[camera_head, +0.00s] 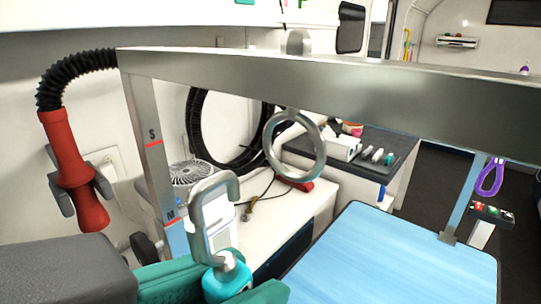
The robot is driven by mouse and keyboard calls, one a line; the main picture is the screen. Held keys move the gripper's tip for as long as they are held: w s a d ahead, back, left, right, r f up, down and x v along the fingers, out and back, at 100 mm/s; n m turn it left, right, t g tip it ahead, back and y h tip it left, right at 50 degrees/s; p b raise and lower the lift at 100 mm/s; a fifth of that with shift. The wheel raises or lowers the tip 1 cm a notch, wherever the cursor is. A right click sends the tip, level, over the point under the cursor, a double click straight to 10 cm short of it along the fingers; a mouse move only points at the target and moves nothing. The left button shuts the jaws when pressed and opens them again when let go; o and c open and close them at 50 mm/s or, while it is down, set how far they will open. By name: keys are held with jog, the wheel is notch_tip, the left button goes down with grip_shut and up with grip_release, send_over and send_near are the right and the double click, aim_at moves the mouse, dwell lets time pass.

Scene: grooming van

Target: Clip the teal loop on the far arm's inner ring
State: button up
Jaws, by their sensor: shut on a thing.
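My gripper (222,285), with green fingers, is at the bottom of the view, shut on the teal loop (229,281). Only a short teal piece shows between the fingers; the rest is hidden. The loop's silver metal clip (214,212) stands upright above the fingers. A broad grey metal arm (330,82) crosses the view. A large silver ring (319,150) hangs under it, above and right of the clip. Clip and ring look apart in the picture; their depth gap is hard to judge. I cannot tell if this is the inner ring.
A post (146,130) marked S and M stands left, near the clip. A red dryer nozzle (68,160) hangs farther left. A blue table top (390,260) lies at lower right, bare where seen. A purple loop (490,178) hangs at right. A fan (190,174) stands behind.

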jog(key=r+x, duration=0.1)
jog(key=x, duration=0.5)
jog(key=shift+w+d+b, duration=0.3)
jog(key=shift+w+b, duration=0.1)
jog(key=shift+b, duration=0.05)
dwell(0.4)
jog(key=o, duration=1)
jog(key=shift+p+v, duration=1.05)
jog(key=shift+v, duration=2.5)
